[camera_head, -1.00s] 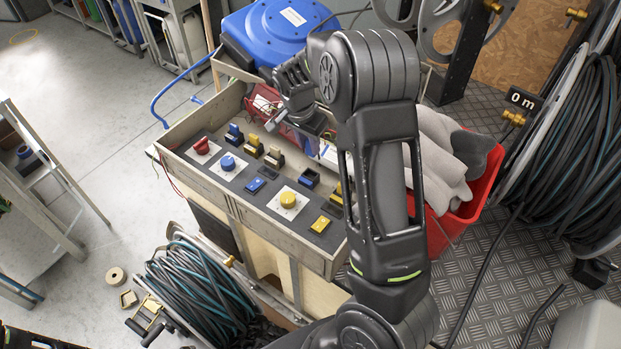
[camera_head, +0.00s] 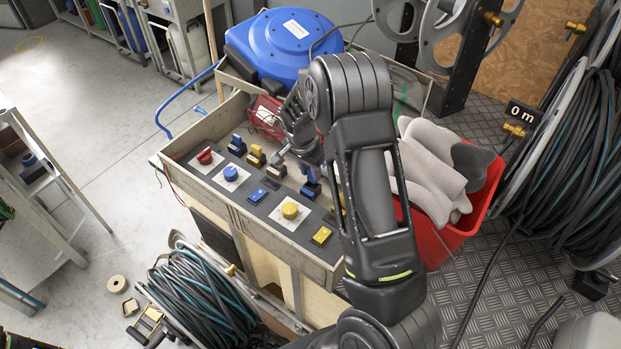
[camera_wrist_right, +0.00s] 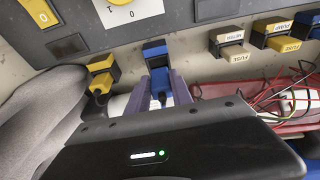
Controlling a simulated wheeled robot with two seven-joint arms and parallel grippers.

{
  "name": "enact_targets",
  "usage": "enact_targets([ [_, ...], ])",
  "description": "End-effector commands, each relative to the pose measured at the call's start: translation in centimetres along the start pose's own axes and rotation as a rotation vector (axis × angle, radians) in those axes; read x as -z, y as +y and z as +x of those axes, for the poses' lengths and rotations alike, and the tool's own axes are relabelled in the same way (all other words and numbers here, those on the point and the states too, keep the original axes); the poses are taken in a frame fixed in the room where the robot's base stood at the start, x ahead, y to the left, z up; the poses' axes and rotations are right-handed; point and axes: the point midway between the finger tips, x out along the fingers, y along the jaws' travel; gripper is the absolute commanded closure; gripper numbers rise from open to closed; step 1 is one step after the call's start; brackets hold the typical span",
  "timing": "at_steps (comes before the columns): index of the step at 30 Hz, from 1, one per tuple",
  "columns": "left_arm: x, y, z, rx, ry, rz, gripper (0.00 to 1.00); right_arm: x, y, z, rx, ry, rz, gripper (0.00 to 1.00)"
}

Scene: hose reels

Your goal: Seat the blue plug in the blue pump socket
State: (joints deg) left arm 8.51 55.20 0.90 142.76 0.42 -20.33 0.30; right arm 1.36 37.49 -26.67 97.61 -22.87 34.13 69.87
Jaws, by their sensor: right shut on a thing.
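In the right wrist view, the socket (camera_wrist_right: 155,51) is straight ahead of my fingers. My right gripper (camera_head: 309,172) is shut on the blue plug (camera_wrist_right: 159,84), which lies between its two purplish fingers (camera_wrist_right: 159,90). The plug's front end is in line with the socket and meets or nearly meets its opening; how deep it sits cannot be told. In the head view my gripper mostly hides the plug.
The yellow plug and socket (camera_wrist_right: 101,75) are close beside my fingers. Red wires (camera_wrist_right: 296,98) lie behind the panel. A red bin with grey gloves (camera_head: 440,172) is right of my forearm.

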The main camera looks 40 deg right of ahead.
Motion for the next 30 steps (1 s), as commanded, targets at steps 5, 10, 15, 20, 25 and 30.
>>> enact_targets([
  [5, -0.1, 0.2, -0.6, 0.001, -0.002, -0.001, 0.41, -0.5, 0.1, 2.2, -0.005, -0.002, -0.001, 1.00],
  [10, -0.1, 0.2, -0.7, 0.002, -0.002, -0.002, 0.41, -1.0, 0.2, 3.6, -0.004, -0.004, -0.001, 1.00],
  [15, -0.1, 0.1, -0.6, 0.002, -0.002, -0.002, 0.41, -1.1, 0.3, 3.7, -0.007, -0.006, -0.001, 0.72],
  [20, -0.1, 0.2, -0.6, 0.002, -0.002, -0.002, 0.41, -1.0, 0.2, 3.7, -0.005, -0.004, -0.001, 0.59],
  [25, -0.1, 0.2, -0.6, 0.002, -0.002, -0.001, 0.41, -0.9, 0.1, 3.5, -0.003, -0.003, 0.000, 0.52],
  [30, -0.1, 0.2, -0.6, 0.002, -0.002, -0.001, 0.41, -0.8, 0.1, 3.4, -0.002, -0.002, 0.000, 0.52],
])
